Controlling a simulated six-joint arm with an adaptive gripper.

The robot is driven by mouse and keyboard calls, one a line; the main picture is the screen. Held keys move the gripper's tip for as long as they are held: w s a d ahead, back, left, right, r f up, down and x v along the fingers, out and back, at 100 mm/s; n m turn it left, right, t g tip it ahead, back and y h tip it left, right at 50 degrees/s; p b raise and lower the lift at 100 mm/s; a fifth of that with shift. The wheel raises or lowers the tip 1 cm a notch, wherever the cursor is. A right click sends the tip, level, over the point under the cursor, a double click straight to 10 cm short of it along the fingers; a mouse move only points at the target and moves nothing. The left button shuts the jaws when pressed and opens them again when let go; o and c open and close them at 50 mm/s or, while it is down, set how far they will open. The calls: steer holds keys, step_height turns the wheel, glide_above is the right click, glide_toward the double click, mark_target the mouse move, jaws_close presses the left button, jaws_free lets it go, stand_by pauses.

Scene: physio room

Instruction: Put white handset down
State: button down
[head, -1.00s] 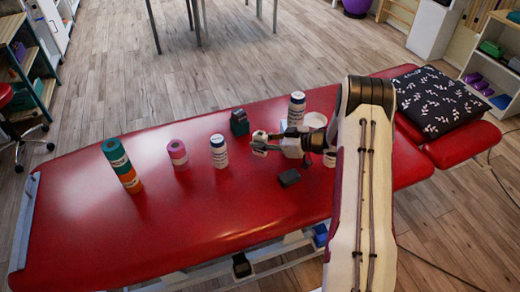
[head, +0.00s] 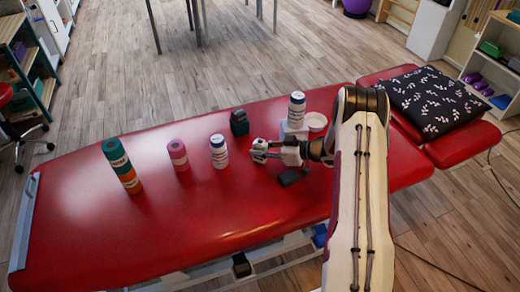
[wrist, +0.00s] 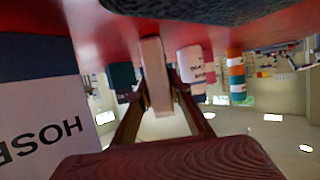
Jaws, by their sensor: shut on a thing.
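The white handset (wrist: 155,75) is a pale bar between my gripper's two fingers (wrist: 162,112) in the wrist view, with its end close to the red table top. My gripper (head: 262,151) is shut on it, low over the middle of the red treatment table (head: 130,235). In the head view only a small part of the handset (head: 259,149) shows at the fingertips. I cannot tell whether it touches the table.
A dark block (head: 290,177) lies just in front of my gripper. A white bottle (head: 218,151) stands to its left, a dark green box (head: 239,122) behind. Another bottle (head: 297,108) and a white tub (head: 316,121) are behind right. The table's front left is clear.

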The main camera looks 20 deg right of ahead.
steer(key=shift+f, duration=0.1)
steer(key=c, duration=1.8)
jaws_free()
steer(key=shift+c, duration=0.2)
steer(key=shift+s+d+r, duration=0.3)
steer(key=shift+d+r, duration=0.05)
steer(key=shift+d, duration=0.05)
steer(key=v, duration=1.1)
steer(key=shift+f, duration=0.1)
